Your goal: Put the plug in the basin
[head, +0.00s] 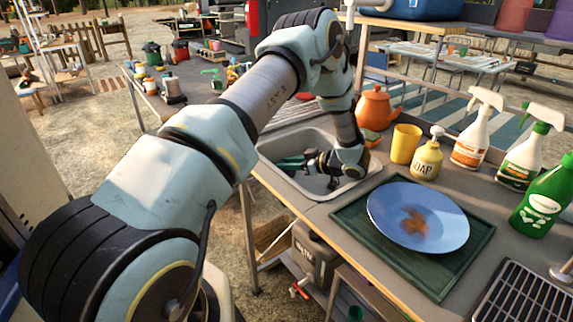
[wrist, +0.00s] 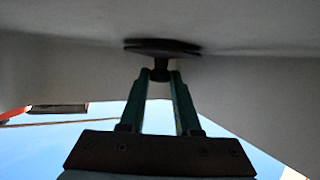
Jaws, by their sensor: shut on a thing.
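The plug (wrist: 162,47) is a dark, flat disc with a short knob, seen in the wrist view. My gripper (wrist: 160,77) is shut on the knob, its two green fingers closing in on it from either side. In the head view my gripper (head: 287,163) is down inside the grey basin (head: 313,184), low and toward its left side. The plug cannot be made out in the head view. In the wrist view the disc is close to a pale grey surface; I cannot tell whether it touches. The drain hole is not visible.
A blue plate (head: 390,205) with a brown stain lies on a green tray (head: 350,232) right of the basin. A yellow cup (head: 405,144), soap bottle (head: 427,160), orange teapot (head: 374,108) and spray bottles (head: 474,132) stand behind. A drying grid (head: 525,295) is at lower right.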

